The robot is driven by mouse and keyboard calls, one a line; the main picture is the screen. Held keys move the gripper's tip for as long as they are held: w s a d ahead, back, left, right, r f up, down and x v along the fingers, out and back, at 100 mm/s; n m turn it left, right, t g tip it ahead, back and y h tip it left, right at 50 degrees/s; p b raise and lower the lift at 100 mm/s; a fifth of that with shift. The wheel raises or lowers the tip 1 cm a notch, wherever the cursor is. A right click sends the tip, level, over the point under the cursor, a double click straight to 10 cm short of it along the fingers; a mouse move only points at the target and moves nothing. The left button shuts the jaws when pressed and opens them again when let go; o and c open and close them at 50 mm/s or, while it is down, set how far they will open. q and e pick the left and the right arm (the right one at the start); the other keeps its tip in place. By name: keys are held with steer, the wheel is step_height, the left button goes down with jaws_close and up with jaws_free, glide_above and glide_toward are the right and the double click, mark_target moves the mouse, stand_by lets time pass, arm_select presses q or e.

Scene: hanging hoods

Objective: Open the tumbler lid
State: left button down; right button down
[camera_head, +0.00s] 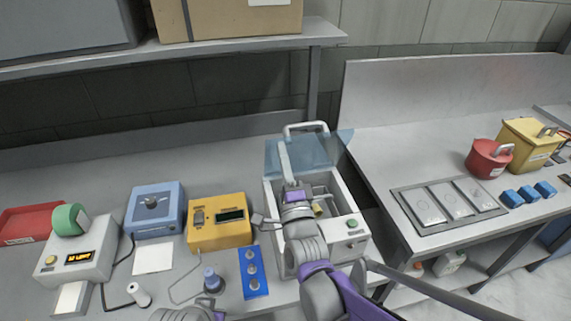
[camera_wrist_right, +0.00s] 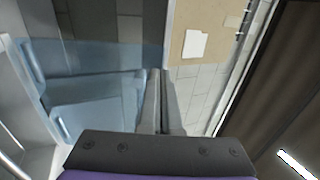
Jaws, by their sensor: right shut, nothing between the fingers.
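The inside of the box is partly visible behind my arm. My right gripper (camera_head: 284,160) is shut and empty. It reaches over the box, and its fingers overlap the lid in the head view; I cannot tell whether they touch. In the right wrist view the shut fingers (camera_wrist_right: 160,100) are beside the blue lid (camera_wrist_right: 95,100). My left gripper is out of view.
Left of the tumbler are a yellow device (camera_head: 219,235), a blue device (camera_head: 155,222) and a blue block with round parts (camera_head: 254,287). A shelf (camera_head: 200,43) with a cardboard box runs above. A second bench (camera_head: 385,160) stands at right, holding red and yellow containers.

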steer(key=shift+r, duration=0.1)
